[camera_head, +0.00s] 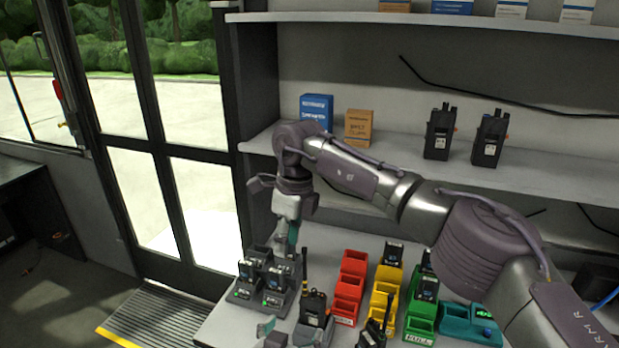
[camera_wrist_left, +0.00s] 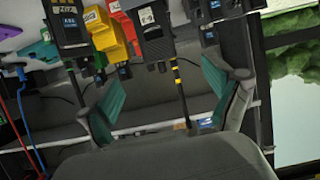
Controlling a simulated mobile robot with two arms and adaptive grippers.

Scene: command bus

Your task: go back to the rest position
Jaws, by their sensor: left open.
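My left gripper (camera_head: 288,334) shows at the bottom edge of the head view, low at the front of the table, partly cut off. In the left wrist view its two teal-padded fingers (camera_wrist_left: 165,98) are spread with a gap between them. A black radio (camera_wrist_left: 152,32) marked K-9 stands beyond them, its antenna crossing the gap in the picture; I see no finger closed on it. My right gripper (camera_head: 292,232) hangs pointing down above the table's left part, above the grey charger holders (camera_head: 262,290). Its finger gap is not clear.
Red (camera_head: 349,287), yellow (camera_head: 384,290) and green (camera_head: 421,318) bins and a teal holder (camera_head: 470,323) stand on the table. Black radios (camera_head: 440,132) and small boxes (camera_head: 316,108) sit on the shelf behind my right arm. Open floor lies left, by the door.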

